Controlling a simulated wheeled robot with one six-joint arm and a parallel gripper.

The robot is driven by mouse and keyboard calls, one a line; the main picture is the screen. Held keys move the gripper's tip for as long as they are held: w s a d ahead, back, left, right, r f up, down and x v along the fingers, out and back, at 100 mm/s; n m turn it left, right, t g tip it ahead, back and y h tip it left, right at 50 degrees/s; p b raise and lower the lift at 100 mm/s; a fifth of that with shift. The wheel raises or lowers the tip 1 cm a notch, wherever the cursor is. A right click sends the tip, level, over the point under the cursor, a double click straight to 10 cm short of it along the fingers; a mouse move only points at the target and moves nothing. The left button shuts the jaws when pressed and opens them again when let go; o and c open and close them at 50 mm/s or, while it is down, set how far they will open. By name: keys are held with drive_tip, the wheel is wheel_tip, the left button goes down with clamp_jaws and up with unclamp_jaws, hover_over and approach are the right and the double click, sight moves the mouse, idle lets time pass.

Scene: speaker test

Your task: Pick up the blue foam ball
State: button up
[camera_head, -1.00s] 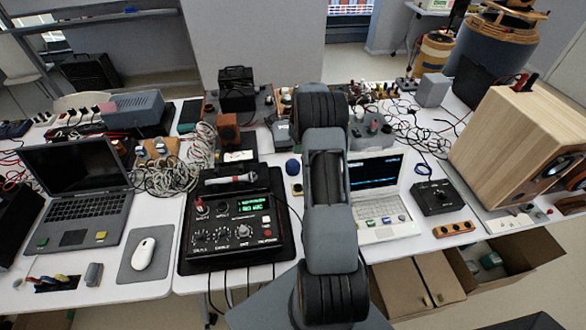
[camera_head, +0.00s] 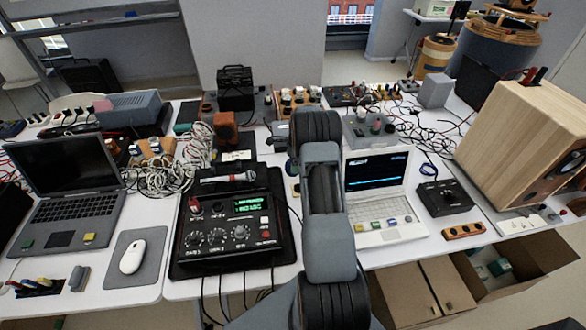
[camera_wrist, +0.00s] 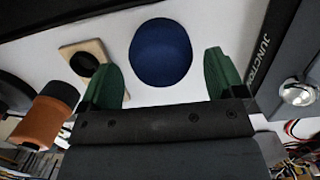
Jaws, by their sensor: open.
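The blue foam ball (camera_wrist: 161,52) rests on the white table in the wrist view. My gripper (camera_wrist: 163,64) has its two green fingers apart, one on each side of the ball's near part in the picture. The fingers hold nothing, and I cannot tell whether either touches the ball. In the head view my arm covers the gripper and most or all of the ball.
An orange and black object (camera_wrist: 45,110) stands near the left finger. A dark box (camera_wrist: 285,45) is at right. The mixer (camera_head: 228,232) and white laptop (camera_head: 385,200) flank my arm.

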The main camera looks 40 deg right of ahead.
wheel_tip(320, 180, down, 3)
drive_tip(key=shift+w+a+f+b, duration=0.1)
drive_tip(key=shift+a+f+b, duration=0.05)
drive_tip(key=shift+b, duration=0.45)
drive_tip(key=c, duration=0.9)
